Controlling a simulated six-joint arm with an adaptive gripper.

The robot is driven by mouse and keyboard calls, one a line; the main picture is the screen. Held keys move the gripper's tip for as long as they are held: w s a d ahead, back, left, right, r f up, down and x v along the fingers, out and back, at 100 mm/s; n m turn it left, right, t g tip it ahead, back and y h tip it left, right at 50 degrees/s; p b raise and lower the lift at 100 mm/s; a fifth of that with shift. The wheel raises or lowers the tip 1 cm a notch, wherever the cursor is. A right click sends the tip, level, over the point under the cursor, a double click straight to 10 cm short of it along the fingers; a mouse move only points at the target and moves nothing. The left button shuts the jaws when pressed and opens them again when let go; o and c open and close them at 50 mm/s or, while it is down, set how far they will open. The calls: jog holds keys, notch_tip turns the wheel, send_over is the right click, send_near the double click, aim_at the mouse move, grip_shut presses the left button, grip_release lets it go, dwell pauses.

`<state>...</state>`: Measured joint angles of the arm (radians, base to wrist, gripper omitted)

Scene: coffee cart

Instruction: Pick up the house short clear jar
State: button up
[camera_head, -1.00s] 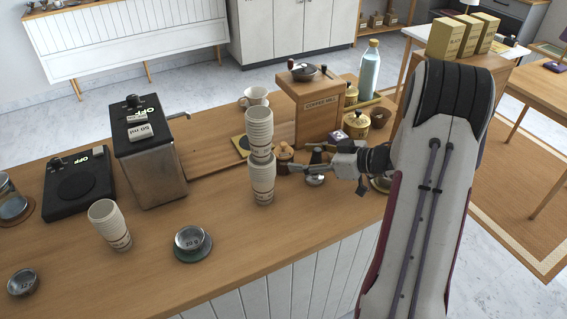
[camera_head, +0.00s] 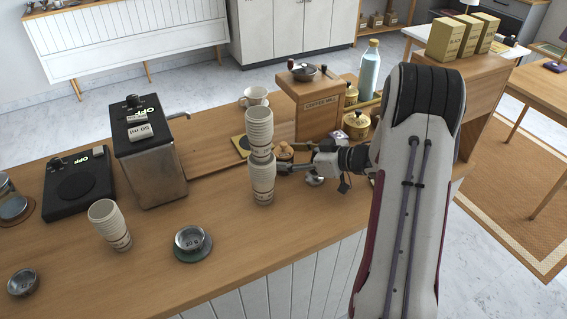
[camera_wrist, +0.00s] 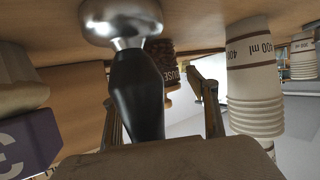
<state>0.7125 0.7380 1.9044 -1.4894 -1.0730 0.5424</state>
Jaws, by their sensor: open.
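The house jar (camera_wrist: 170,62) shows in the wrist view as a small dark-filled jar with "HOUSE" lettering, partly hidden behind a black-handled metal tamper (camera_wrist: 137,85). In the head view it appears to be the small cork-topped jar (camera_head: 285,151) just right of the stacked paper cups (camera_head: 262,180). My gripper (camera_wrist: 155,95) is open, its two fingers apart and pointing toward the jar, with nothing held. The tamper handle stands close in front of the left finger in the wrist view; I cannot tell if they touch. The gripper also shows in the head view (camera_head: 290,160).
Paper cups (camera_wrist: 255,85) stand close on the right in the wrist view. A scale (camera_head: 78,182) and metal dispenser (camera_head: 150,165) are farther left.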

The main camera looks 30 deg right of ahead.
jog(key=c, duration=1.3)
jog(key=shift+r, duration=5.05)
